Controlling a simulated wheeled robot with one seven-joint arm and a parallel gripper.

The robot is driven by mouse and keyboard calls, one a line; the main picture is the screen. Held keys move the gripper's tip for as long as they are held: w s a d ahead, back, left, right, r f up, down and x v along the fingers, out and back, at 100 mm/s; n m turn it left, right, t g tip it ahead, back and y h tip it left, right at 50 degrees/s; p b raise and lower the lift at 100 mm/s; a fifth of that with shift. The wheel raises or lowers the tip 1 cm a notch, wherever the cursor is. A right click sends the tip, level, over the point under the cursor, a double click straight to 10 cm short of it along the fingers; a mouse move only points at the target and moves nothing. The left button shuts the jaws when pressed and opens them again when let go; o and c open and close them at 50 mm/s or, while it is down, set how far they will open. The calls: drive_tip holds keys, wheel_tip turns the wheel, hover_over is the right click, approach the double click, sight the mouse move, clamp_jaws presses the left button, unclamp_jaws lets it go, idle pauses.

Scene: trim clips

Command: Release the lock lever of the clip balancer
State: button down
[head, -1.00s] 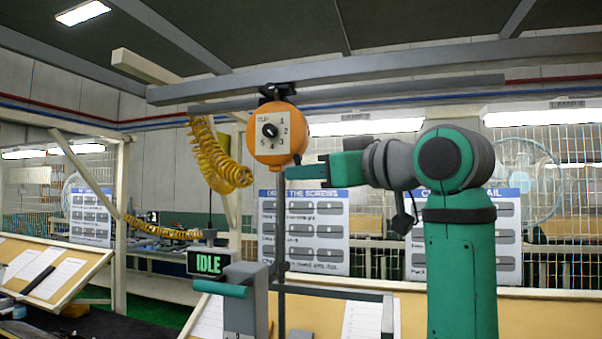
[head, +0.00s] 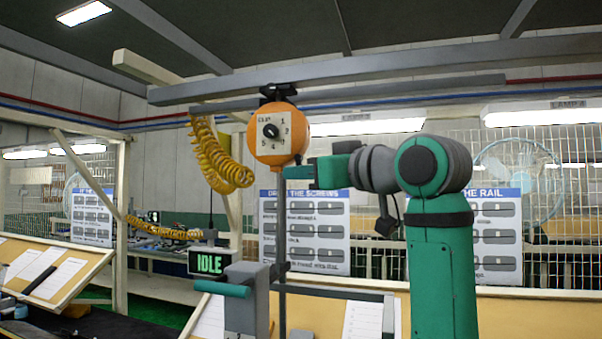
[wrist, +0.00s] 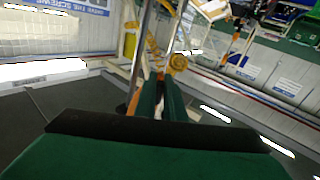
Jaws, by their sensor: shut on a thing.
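The clip balancer (head: 268,150) is an orange round housing with a numbered dial plate (head: 271,131), hanging from the overhead rail. Its black dial knob sits in the middle of the plate. A small dark lock lever (head: 298,160) shows at the housing's lower right edge. My gripper (head: 290,173) reaches in from the right, with its fingertips at the underside of the housing by the lever. In the wrist view my green fingers (wrist: 163,98) are close together. The jaws are shut on the lever, whose gripped part is mostly hidden.
A yellow coiled hose (head: 215,155) hangs just left of the balancer. A thin dark vertical post (head: 282,230) runs below it. The overhead rail (head: 400,88) crosses above.

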drive_tip(key=shift+a+m+t+y, duration=0.15)
drive_tip(key=shift+m+t+y, duration=0.25)
drive_tip(key=c, duration=1.8)
unclamp_jaws()
drive_tip(key=shift+c, duration=0.2)
drive_tip(key=v, duration=1)
drive_tip(key=shift+s+d, duration=0.2)
drive_tip(key=shift+s, duration=0.1)
drive_tip(key=shift+f, duration=0.15)
